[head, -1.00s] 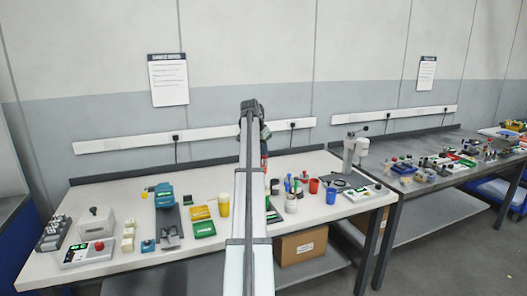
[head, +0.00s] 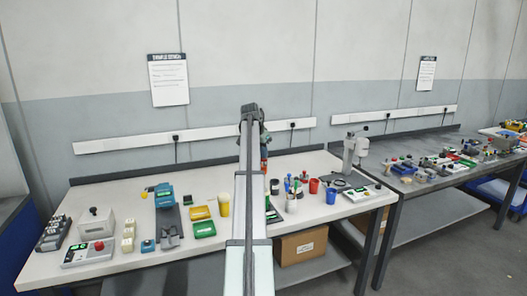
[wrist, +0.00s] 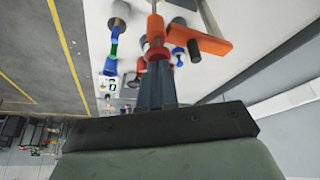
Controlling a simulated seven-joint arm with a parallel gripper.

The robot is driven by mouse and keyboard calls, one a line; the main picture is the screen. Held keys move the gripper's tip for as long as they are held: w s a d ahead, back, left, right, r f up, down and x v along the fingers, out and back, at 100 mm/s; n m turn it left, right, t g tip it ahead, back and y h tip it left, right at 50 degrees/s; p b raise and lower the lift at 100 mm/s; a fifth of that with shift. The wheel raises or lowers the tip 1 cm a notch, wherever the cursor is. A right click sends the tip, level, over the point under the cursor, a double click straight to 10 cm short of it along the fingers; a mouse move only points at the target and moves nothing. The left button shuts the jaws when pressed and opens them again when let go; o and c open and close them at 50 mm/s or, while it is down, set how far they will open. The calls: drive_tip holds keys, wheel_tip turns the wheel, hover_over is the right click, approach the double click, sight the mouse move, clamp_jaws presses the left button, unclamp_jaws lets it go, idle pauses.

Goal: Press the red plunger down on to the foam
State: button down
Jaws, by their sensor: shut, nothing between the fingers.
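In the wrist view a red knob-like part (wrist: 155,48), which looks like the plunger, stands with an orange bar-like body (wrist: 200,38) beside it. My gripper (wrist: 156,66) is shut and empty, with its dark fingertips right at the red part. I cannot tell whether they touch it. In the head view a small red-orange patch (head: 264,165) shows just right of my arm, which hides most of that spot. I cannot make out the foam in either view.
A grey stand-like device (head: 355,155) is farther right. Green and yellow trays (head: 203,229) lie left.

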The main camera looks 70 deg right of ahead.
drive_tip(key=shift+r, duration=0.15)
wheel_tip(320, 180, up, 8)
idle(1.3)
idle(0.7)
